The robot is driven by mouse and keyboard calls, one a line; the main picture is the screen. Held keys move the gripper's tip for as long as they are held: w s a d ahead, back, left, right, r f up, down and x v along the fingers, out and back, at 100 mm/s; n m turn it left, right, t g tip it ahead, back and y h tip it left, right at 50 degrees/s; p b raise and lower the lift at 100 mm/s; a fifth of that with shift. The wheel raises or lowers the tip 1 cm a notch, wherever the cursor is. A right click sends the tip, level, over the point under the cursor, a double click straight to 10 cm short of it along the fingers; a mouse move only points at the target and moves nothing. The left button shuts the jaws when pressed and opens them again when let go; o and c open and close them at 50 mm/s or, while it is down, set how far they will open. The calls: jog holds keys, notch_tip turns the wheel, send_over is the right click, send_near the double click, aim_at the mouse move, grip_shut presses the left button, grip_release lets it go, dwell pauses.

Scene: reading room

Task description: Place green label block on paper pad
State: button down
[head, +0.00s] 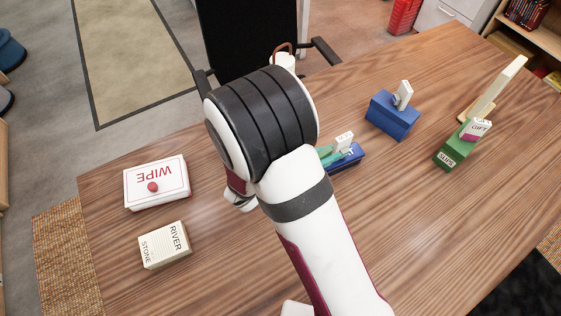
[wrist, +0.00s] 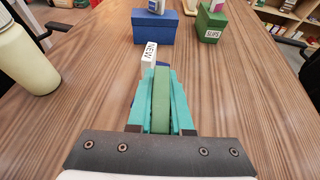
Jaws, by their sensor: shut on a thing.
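My gripper (wrist: 160,85) has teal fingers and is shut on a green block (wrist: 160,112) in the wrist view. A white piece printed NEW (wrist: 150,53) shows just past the fingertips; I cannot tell whether it is joined to the green block. In the head view my arm hides most of the gripper; a teal finger (head: 326,152) shows beside a dark blue piece (head: 347,160) with partly hidden lettering. A cream block printed RIVER STONE (head: 166,246), with lined sides, lies at the table's left front; I cannot tell whether it is the paper pad.
A blue box (head: 392,116) and a green SLIPS box (head: 462,148) stand at right, near a wooden stand (head: 492,90). A cream bottle (wrist: 28,60) stands left in the wrist view. The front right table is clear.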

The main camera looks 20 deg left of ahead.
jog(key=s+a+r+n+t+y, duration=0.1)
jog(key=s+a+n+t+y, duration=0.15)
jog(key=a, duration=0.55)
jog(key=n+y, duration=1)
jog(key=y, duration=0.1)
send_over(163, 231)
jog(key=shift+m+g, duration=0.25)
jog(key=shift+g, duration=0.2)
notch_tip(163, 231, down, 4)
jog(key=shift+d+f, duration=0.1)
jog(key=shift+d, duration=0.05)
notch_tip(163, 231, down, 4)
jog(key=shift+f, duration=0.1)
jog(key=shift+f, duration=0.1)
jog(key=c, duration=0.8)
grip_release()
jog(key=shift+c, duration=0.2)
